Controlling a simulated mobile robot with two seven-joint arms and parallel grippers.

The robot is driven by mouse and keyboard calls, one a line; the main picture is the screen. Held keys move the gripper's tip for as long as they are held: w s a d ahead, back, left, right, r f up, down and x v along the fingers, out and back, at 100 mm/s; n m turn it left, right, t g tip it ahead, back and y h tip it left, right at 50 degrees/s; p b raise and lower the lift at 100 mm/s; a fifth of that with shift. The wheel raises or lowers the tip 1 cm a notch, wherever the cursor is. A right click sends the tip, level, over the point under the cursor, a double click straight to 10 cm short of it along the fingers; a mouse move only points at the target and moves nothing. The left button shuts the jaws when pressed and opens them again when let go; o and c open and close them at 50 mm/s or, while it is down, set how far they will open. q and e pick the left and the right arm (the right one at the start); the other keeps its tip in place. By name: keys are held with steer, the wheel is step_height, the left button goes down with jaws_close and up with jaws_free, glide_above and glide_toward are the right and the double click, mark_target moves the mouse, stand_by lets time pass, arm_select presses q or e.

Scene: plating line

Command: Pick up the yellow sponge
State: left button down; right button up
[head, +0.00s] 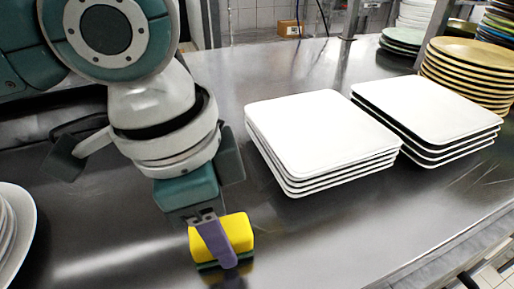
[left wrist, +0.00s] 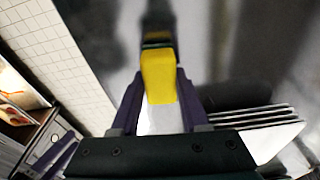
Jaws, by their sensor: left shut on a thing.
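The yellow sponge (head: 237,231) with a dark green underside is at the front middle of the metal counter in the head view. My left gripper (head: 222,250) comes down from above and is shut on the sponge, with one purple finger across its near face. In the left wrist view the sponge (left wrist: 158,77) shows between the two purple fingers of the left gripper (left wrist: 157,95). I cannot tell whether the sponge touches the counter or is slightly above it.
Two stacks of square white plates, a nearer one (head: 322,135) and one farther right (head: 428,107), stand right of the gripper. Tan plates (head: 468,70) are stacked behind. White round plates (head: 12,228) sit at the left edge. The metal counter (head: 330,240) is clear right of the sponge.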

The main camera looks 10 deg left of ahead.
arm_select(q)
step_height(320, 180, up, 20)
steer(key=p, duration=0.3)
steer(key=shift+p, duration=0.4)
steer(key=shift+f, duration=0.1)
